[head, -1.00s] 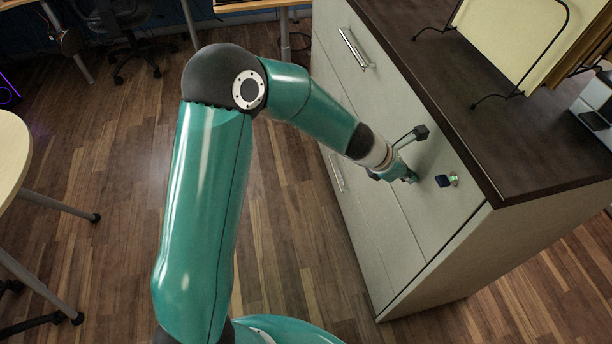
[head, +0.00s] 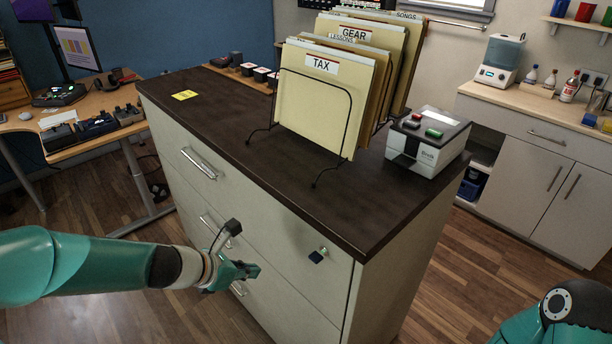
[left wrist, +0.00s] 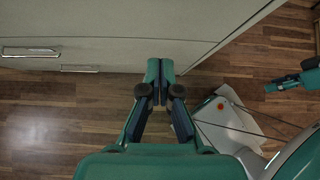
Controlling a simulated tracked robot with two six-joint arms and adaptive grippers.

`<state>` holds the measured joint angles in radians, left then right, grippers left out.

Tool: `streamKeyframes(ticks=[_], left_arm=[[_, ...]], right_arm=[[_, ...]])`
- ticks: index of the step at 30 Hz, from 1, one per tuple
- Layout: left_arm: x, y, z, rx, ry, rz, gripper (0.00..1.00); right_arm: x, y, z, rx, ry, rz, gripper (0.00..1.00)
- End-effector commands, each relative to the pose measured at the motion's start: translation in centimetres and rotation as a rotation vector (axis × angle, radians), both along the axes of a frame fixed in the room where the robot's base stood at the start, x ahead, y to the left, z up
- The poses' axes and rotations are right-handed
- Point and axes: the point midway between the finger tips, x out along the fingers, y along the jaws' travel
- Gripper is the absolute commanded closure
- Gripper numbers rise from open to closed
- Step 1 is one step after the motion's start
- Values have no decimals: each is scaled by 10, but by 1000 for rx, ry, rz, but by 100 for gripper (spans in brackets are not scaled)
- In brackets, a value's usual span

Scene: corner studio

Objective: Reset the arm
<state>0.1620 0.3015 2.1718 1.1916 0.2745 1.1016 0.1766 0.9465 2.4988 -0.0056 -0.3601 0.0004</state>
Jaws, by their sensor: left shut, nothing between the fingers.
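My left gripper (head: 252,270) is in front of the cabinet's drawer fronts in the head view, low and left of the lock. In the left wrist view its fingers (left wrist: 157,85) are together, with nothing between them. A teal and dark part at the right edge of the left wrist view looks like my right gripper (left wrist: 290,82); its jaws are too small to judge. In the head view only a link of my right arm shows at the lower right.
The filing cabinet (head: 270,228) carries a wire rack of folders (head: 322,95), a white box with buttons (head: 428,140) and a yellow note (head: 185,95). A key with a blue tag (head: 316,256) is at its lock. A desk (head: 75,135) stands left, a counter (head: 535,110) right.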

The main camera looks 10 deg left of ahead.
Motion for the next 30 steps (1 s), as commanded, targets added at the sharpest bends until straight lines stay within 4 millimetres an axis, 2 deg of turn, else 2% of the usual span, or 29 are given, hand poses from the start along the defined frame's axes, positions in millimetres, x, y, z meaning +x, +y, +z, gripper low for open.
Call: streamKeyframes(ticks=[2,5,8,10,13,15,18,21,24,27,30], left_arm=[[-3,-5,-14,-5,31,-9,100],[-15,-17,-46,-15,105,-39,100],[-45,-33,-93,11,206,-131,100],[-76,-42,-131,76,266,-255,100],[-132,-50,-185,213,298,-547,100],[-173,-52,-217,321,255,-835,100],[-214,-54,-246,447,94,-1252,100],[-230,-59,-259,554,-154,-1606,100],[-222,-63,-257,677,-410,-1838,100],[-211,-65,-256,764,-558,-1951,100],[-207,-66,-256,798,-605,-1996,100]], right_arm=[[0,0,-1,0,0,0,61],[0,0,-1,0,0,0,61],[0,0,-1,0,0,0,61],[0,0,-1,0,0,0,61],[0,0,0,0,0,0,61],[0,0,0,0,0,0,61],[0,0,0,0,0,0,61],[0,0,0,0,0,0,61],[0,0,0,0,0,0,61],[0,0,0,0,0,0,61],[0,0,0,0,0,0,61]])
